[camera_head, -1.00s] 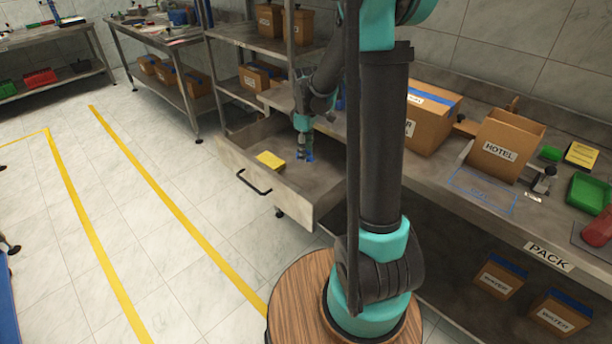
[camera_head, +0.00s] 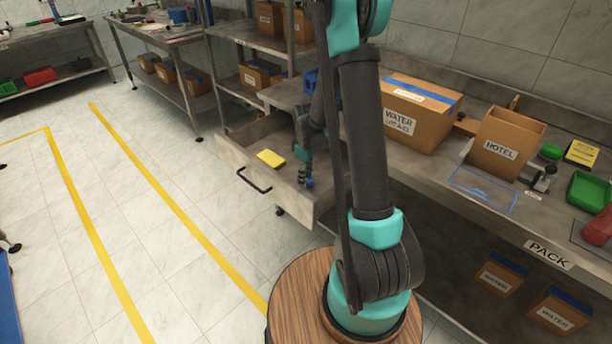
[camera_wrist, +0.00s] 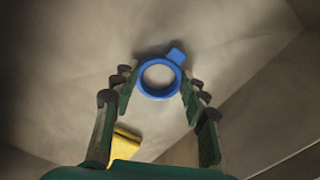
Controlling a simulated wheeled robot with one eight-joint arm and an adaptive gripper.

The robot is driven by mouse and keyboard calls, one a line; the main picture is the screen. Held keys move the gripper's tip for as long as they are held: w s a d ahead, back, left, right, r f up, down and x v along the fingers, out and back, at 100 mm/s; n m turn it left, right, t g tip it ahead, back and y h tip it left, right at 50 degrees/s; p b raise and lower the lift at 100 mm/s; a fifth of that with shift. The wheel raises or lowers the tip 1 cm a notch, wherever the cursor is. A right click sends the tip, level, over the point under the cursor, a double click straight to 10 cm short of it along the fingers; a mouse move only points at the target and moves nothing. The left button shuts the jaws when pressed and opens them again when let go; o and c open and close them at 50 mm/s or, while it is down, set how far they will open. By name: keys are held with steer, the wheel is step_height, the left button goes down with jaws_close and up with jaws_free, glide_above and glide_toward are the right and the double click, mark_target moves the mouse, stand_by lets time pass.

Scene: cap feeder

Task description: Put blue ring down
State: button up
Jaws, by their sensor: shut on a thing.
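The blue ring (camera_wrist: 143,82) has a small tab and sits between the fingertips of my gripper (camera_wrist: 158,88) in the wrist view. My gripper is shut on it. In the head view, my gripper (camera_head: 305,175) points down inside the open drawer (camera_head: 268,194), towards its right end, with a bit of the blue ring (camera_head: 309,183) at its tips. The ring is close over the drawer floor; I cannot tell whether it touches. A yellow block (camera_head: 270,158) lies in the drawer to the left of my gripper, and it also shows in the wrist view (camera_wrist: 124,146).
The drawer walls surround my gripper, and its handle (camera_head: 254,182) faces the aisle. The drawer floor around the yellow block is bare. The packing bench at right holds a WATER box (camera_head: 418,112) and an open HOTEL box (camera_head: 501,148).

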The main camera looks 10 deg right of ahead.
steer(key=shift+f, duration=0.15)
steer(key=o, duration=0.8)
steer(key=shift+c, duration=0.2)
step_height(320, 180, up, 12)
steer(key=shift+r, duration=0.2)
